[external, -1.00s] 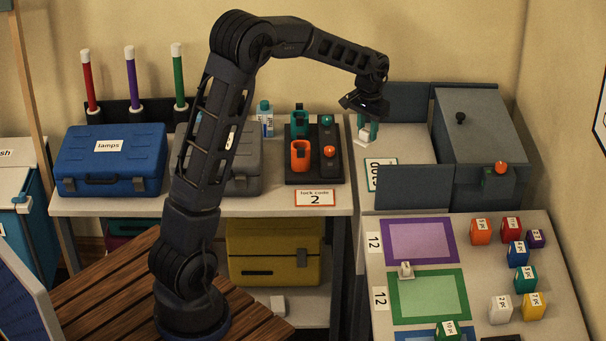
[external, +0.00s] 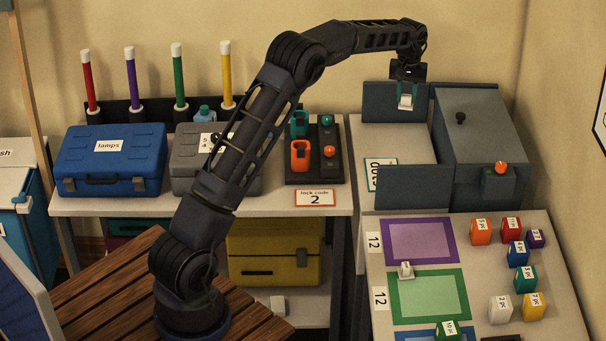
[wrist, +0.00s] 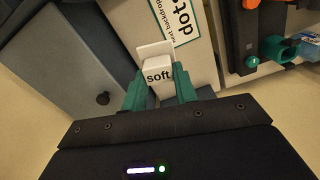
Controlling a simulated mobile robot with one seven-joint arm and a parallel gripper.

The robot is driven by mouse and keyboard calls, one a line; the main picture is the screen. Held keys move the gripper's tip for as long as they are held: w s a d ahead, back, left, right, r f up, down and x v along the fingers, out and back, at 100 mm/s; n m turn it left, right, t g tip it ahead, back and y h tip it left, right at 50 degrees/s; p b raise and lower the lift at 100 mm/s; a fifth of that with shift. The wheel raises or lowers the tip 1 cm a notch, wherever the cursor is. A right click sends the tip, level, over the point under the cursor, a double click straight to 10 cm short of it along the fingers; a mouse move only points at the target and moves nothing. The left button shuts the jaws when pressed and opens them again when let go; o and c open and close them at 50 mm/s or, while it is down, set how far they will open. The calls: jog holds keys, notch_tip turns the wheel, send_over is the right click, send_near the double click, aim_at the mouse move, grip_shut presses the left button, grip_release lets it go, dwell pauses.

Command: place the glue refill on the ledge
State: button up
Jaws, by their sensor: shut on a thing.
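My gripper (external: 406,92) is shut on a white block (wrist: 157,72) that reads "soft" and has a flat pale plate at its far end. The block also shows as a small white shape in the external view (external: 405,102). The green fingers press on both its sides. It is held in front of the grey back panel (external: 380,101), near the rear of a pale surface (external: 395,140). I cannot tell whether it touches anything below. Nothing in view is labelled as glue refill or ledge.
A grey cabinet (external: 485,120) with a black knob stands right of the pale surface; a low grey panel (external: 413,187) closes its front. A "dots" sign (wrist: 175,22) lies at its left. A dark board (external: 327,160) with orange and green holders stands further left.

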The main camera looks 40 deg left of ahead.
jog(key=w+f+n, duration=0.2)
jog(key=w, duration=0.4)
jog(key=f, duration=2.4)
jog(key=shift+w+a, duration=0.1)
jog(key=shift+a, duration=0.3)
jog(key=shift+f, duration=0.2)
jog(key=o, duration=1)
jog(key=shift+o, duration=0.2)
jog(key=shift+r, duration=0.1)
